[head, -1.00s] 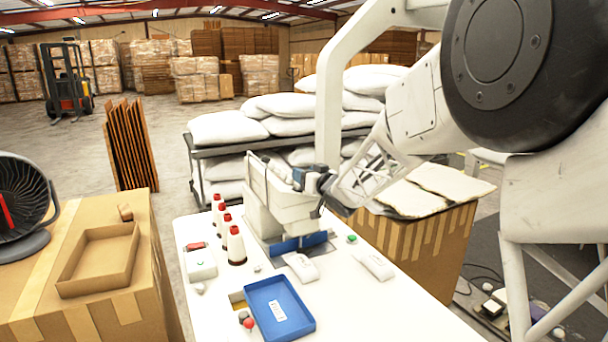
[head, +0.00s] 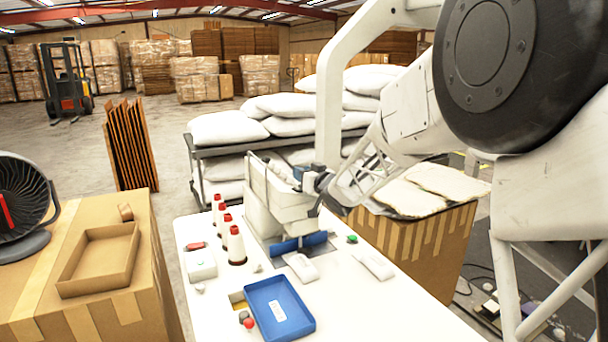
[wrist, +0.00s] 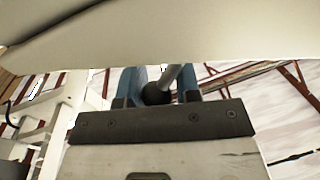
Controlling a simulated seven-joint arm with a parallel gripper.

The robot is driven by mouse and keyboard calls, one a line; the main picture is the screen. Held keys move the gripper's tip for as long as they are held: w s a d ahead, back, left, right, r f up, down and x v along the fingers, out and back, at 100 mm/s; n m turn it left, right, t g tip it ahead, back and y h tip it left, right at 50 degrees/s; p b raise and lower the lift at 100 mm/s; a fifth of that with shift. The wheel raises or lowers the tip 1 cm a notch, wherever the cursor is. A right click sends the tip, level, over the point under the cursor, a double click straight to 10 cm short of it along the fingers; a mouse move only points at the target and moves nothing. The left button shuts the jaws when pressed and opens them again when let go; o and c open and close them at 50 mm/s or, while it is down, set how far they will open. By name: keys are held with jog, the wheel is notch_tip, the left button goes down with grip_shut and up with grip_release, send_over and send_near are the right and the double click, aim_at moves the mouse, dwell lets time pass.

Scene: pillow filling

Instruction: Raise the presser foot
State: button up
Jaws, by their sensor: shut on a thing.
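The white sewing machine (head: 265,205) stands at the far end of the white table. My gripper (head: 308,178) is at the right side of the machine's head. In the wrist view my gripper (wrist: 158,88) has its two blue fingers on either side of a black ball knob (wrist: 156,95) on a grey rod, shut on this lever. A pale machine surface fills the top of that view. A blue piece (head: 300,243) lies at the machine's base under the head. The presser foot itself is too small or hidden to make out.
Several red-topped thread cones (head: 236,245) stand left of the machine. A blue tray (head: 305,322) is at the table's front, with small white boxes nearby. A rack of white pillows (head: 217,127) stands behind. A cardboard box (head: 430,240) is to the right.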

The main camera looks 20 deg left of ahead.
jog(key=shift+s+a+r+n+h, duration=0.2)
jog(key=shift+s+a+n, duration=0.1)
jog(key=shift+n, duration=0.55)
jog(key=shift+s+a+r+n+h, duration=0.15)
jog(key=shift+s+a+n, duration=0.1)
jog(key=shift+n, duration=0.6)
jog(key=shift+s+a+r+n+h, duration=0.15)
jog(key=shift+s+a+n, duration=0.15)
jog(key=shift+n, duration=0.5)
jog(key=shift+s+a+f+n+h, duration=0.1)
jog(key=shift+s+a+n, duration=0.15)
jog(key=shift+n, duration=0.55)
jog(key=o, duration=0.9)
jog(key=shift+s+d+r, duration=0.1)
jog(key=shift+d, duration=0.05)
jog(key=shift+v, duration=3.75)
jog(key=shift+c, duration=0.4)
